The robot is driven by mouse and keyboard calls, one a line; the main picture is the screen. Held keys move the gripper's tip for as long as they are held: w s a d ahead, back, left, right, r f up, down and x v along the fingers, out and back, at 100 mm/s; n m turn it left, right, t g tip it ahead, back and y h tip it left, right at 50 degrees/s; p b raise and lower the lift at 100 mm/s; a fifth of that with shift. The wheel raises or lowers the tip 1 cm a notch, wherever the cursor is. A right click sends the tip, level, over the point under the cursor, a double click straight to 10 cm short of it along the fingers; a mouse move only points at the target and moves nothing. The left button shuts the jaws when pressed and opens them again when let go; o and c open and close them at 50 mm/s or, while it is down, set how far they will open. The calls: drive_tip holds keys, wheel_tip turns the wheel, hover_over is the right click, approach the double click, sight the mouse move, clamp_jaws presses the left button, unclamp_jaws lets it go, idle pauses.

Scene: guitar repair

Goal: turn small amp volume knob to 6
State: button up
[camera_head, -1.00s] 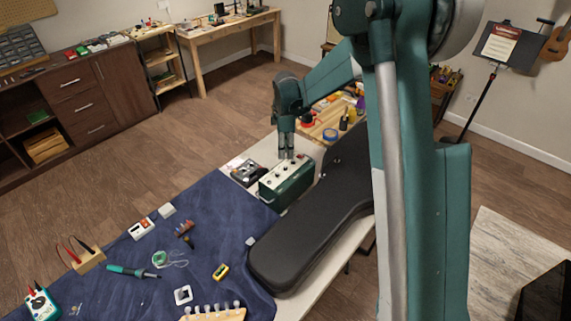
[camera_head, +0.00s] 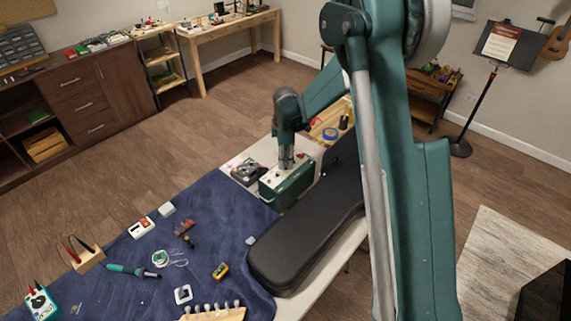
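The small amp (camera_head: 288,187) is a dark green box with a pale top panel and several small knobs. It stands on the table between a dark pedal-like device and a black guitar case. My gripper (camera_head: 286,166) points straight down at the amp's top panel, with its fingertips at or just above the knobs. It covers part of the panel and some of the knobs. The knob markings are too small to read. I cannot tell whether the fingers touch or grip a knob.
A black guitar case (camera_head: 305,235) lies right in front of the amp. The dark device (camera_head: 247,170) sits close on the left. A blue cloth (camera_head: 215,215) with scattered tools covers the near table. A wooden board with blue tape (camera_head: 330,134) lies behind.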

drive_tip(key=shift+f, duration=0.75)
drive_tip(key=shift+c, duration=0.7)
clamp_jaws()
drive_tip(key=shift+m, duration=0.3)
